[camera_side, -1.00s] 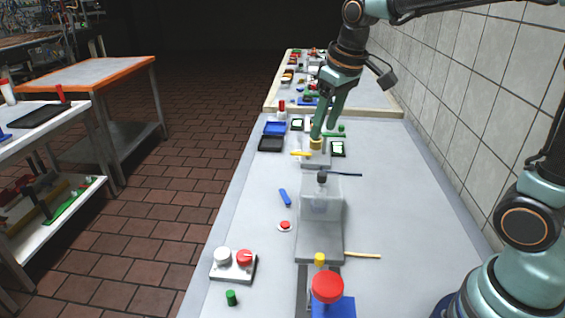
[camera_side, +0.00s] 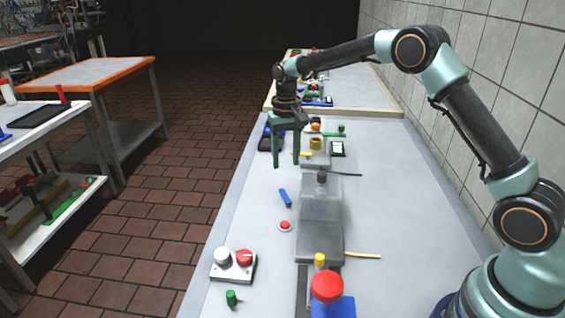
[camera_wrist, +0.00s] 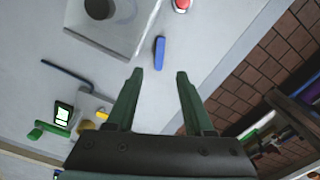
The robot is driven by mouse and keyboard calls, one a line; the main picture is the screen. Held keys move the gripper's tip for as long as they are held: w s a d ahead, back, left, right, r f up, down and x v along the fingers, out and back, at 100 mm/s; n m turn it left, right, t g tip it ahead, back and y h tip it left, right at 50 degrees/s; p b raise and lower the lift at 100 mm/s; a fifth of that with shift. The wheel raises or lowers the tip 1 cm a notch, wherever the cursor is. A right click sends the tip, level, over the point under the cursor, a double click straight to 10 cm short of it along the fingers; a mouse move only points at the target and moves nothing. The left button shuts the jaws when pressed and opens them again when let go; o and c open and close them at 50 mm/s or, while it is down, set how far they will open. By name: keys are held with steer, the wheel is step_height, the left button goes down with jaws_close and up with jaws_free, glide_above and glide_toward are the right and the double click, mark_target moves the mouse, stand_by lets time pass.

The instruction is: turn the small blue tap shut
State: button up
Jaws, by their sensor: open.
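A small blue bar (camera_side: 285,197), which looks like the tap's handle, lies on the grey table left of a clear block. Its base is too small to make out. In the wrist view the blue bar (camera_wrist: 159,53) shows just beyond the fingertips, in line with the gap between them. My gripper (camera_side: 286,164) is open and empty, with green fingers pointing down. It hangs over the table behind the blue bar in the side view, apart from it. In the wrist view both fingers of my gripper (camera_wrist: 160,74) are spread wide.
A clear block (camera_side: 322,205) with a dark knob stands right of the blue bar. A red button (camera_side: 285,226) is in front of it. A brass-coloured cylinder (camera_side: 316,143) and yellow bar (camera_side: 303,154) are behind. A two-knob box (camera_side: 233,265) sits front left.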

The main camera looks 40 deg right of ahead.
mark_target(286, 197)
step_height(286, 197, down, 10)
steer(key=shift+f, duration=0.25)
stand_by(0.3)
jaws_close()
